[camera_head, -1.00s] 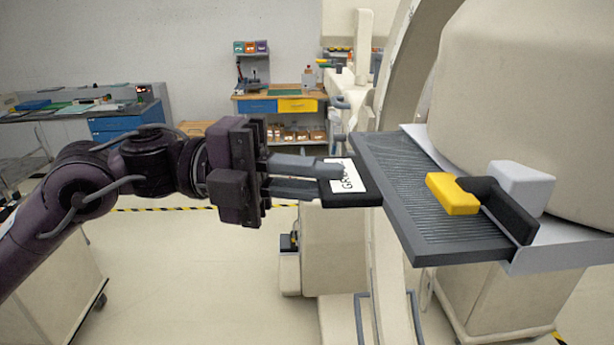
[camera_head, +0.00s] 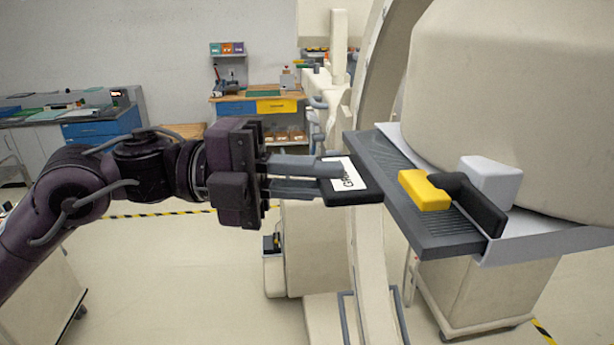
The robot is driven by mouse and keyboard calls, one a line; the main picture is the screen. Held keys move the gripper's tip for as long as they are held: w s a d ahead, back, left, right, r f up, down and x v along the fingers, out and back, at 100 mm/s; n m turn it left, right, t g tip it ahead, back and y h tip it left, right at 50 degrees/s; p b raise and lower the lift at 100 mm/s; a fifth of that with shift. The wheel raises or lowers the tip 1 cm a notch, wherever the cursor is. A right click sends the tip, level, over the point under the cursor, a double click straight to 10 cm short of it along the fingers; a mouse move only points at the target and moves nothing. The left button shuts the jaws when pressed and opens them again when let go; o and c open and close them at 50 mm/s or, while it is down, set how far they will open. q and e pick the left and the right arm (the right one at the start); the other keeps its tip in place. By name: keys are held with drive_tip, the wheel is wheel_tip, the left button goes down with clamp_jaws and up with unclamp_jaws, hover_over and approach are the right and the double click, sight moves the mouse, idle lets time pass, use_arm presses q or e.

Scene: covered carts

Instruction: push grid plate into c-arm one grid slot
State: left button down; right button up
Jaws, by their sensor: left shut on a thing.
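The grid plate (camera_head: 395,185) is a dark grey ribbed slab with a black handle at its left edge, which bears a white label reading "GR…". My left gripper (camera_head: 330,178) comes in from the left and is shut on the handle (camera_head: 362,196), one finger lying over part of the label. The C-arm (camera_head: 490,105) is a large cream housing at the right. A light grey tray (camera_head: 535,243) sticks out below the housing, and the plate's right side lies against it. A yellow and black latch (camera_head: 425,190) sits over the plate. The slot itself is hidden. My right gripper does not show.
A light grey block (camera_head: 490,180) stands beside the latch. The C-arm's curved cream arc (camera_head: 362,150) rises behind the plate. A workbench (camera_head: 258,100) and blue cabinets (camera_head: 103,126) stand far back.

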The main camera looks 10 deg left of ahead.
sight(355, 171)
use_arm(q)
drive_tip(key=shift+w+d+r, duration=0.1)
drive_tip(key=shift+w+d, duration=0.1)
drive_tip(key=shift+d, duration=0.5)
drive_tip(key=shift+w+d+f, duration=0.1)
drive_tip(key=shift+w+d, duration=0.05)
drive_tip(key=shift+d, duration=0.6)
drive_tip(key=shift+w+d+r, duration=0.1)
drive_tip(key=shift+w+d, duration=0.1)
drive_tip(key=shift+d, duration=0.5)
drive_tip(key=c, duration=1.4)
unclamp_jaws()
drive_tip(key=shift+f, duration=0.2)
drive_tip(key=shift+a+f, duration=0.1)
drive_tip(key=shift+a, duration=0.15)
drive_tip(key=a+b, duration=0.4)
drive_tip(key=a, duration=0.3)
drive_tip(key=shift+w+a+r+b, duration=0.15)
drive_tip(key=shift+r+b, duration=0.05)
drive_tip(key=shift+b, duration=0.2)
